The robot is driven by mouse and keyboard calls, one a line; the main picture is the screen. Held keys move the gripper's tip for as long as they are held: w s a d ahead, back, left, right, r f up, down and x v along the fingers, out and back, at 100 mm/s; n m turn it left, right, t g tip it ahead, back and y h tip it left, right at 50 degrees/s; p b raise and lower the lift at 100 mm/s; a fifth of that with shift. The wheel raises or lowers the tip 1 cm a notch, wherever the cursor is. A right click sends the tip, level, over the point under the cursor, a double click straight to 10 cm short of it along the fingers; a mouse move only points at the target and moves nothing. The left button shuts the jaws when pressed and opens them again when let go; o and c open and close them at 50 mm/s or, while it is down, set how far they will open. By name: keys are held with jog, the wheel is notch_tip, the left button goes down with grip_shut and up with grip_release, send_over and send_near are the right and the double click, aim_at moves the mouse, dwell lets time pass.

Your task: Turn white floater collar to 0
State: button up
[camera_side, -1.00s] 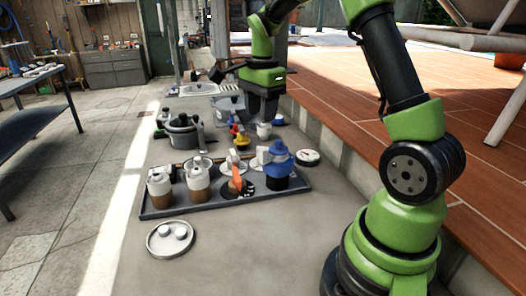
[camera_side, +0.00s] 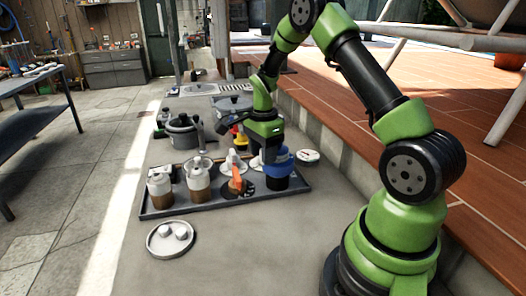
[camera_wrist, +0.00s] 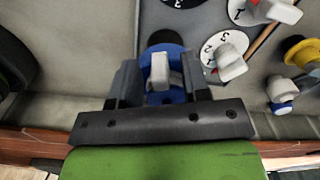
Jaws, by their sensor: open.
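I cannot tell which white part is the named collar. My gripper (camera_side: 268,158) is lowered at the tray's right end, beside a blue floater (camera_side: 278,168). In the wrist view my gripper (camera_wrist: 161,88) is open, its fingers either side of a pale knob (camera_wrist: 160,70) over a blue round part (camera_wrist: 175,55). Contact is unclear. A white numbered dial (camera_wrist: 215,45) with a white knob (camera_wrist: 231,64) lies to the right.
A round white dish (camera_side: 154,247) lies in front and a white disc (camera_side: 307,156) to the right. A grey pot (camera_side: 183,137) stands behind. The floor in front is clear.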

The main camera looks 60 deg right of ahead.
jog(key=shift+c, duration=0.2)
grip_shut()
jog(key=shift+s+n, duration=0.15)
jog(key=shift+n, duration=0.25)
jog(key=s+d+n, duration=0.2)
jog(key=s+n, duration=0.4)
jog(key=n, duration=1.1)
jog(key=shift+d, duration=0.2)
jog(key=shift+s, duration=0.1)
dwell(0.4)
